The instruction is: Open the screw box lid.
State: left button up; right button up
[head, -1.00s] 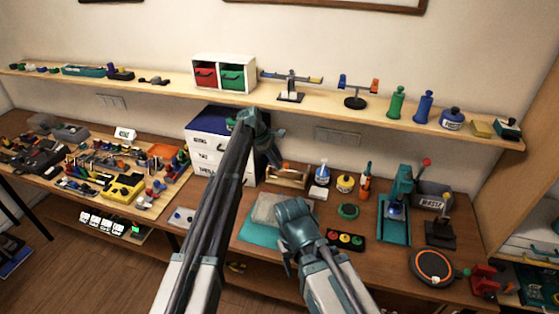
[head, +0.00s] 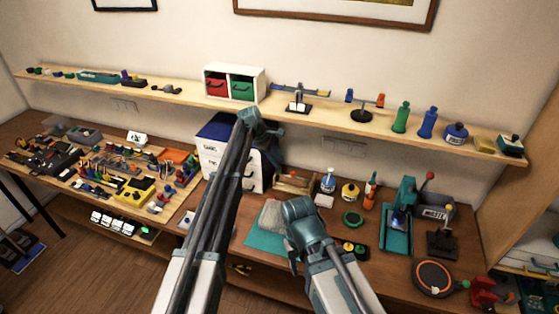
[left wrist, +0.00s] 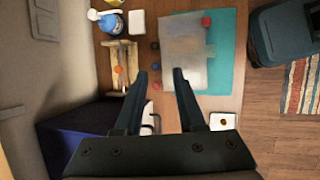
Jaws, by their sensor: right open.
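No box in view is clearly labelled as the screw box. A grey, see-through flat piece lies on the teal mat; it shows in the head view (head: 271,215) and the left wrist view (left wrist: 184,52), and I cannot tell if it is a lid. My left gripper (head: 262,132) is raised by the drawer cabinet (head: 214,153). In the left wrist view its fingers (left wrist: 160,72) are apart with nothing between them. My right gripper (head: 290,240) is open, low beside the teal mat (head: 262,242), and partly hides it.
A wooden caddy (head: 294,182) stands right of the cabinet. Bottles, a green ring (head: 352,219) and a teal press (head: 397,228) stand farther right. A shelf (head: 330,122) with a red-and-green drawer unit (head: 261,82) runs above. Tools crowd the left bench.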

pick_arm(q)
jog(key=shift+p+v, duration=0.85)
jog(key=shift+v, duration=0.4)
jog(key=s+a+r+p, duration=0.2)
jog(key=a, duration=1.1)
jog(key=shift+s+r+p, duration=0.15)
jog(key=shift+r+p, duration=0.1)
jog(key=shift+p, duration=0.1)
